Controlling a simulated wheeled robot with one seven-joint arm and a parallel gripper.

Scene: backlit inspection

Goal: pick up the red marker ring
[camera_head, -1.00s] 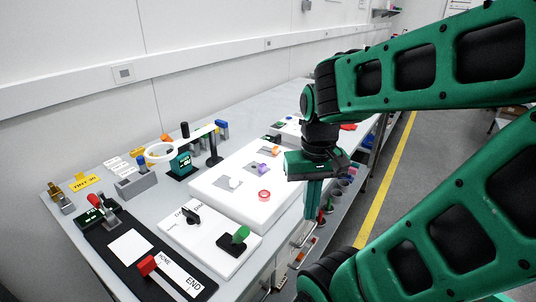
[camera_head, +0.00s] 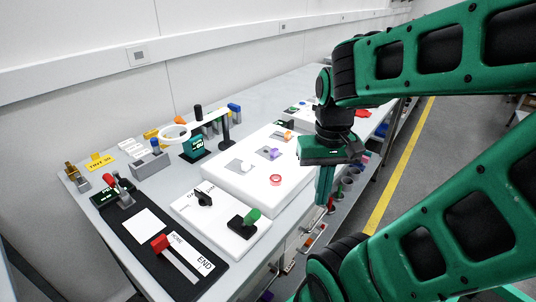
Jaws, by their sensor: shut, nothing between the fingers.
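The red marker ring (camera_head: 275,180) lies on the front right part of the white raised board (camera_head: 228,182). It is small and its top faces up. My gripper (camera_head: 324,200) hangs pointing down to the right of the ring, by the front edge of the bench. Its green fingers are together, with nothing seen between them. The gripper is apart from the ring.
On the board are a white piece (camera_head: 246,166), a purple piece (camera_head: 271,153) and an orange piece (camera_head: 287,135).

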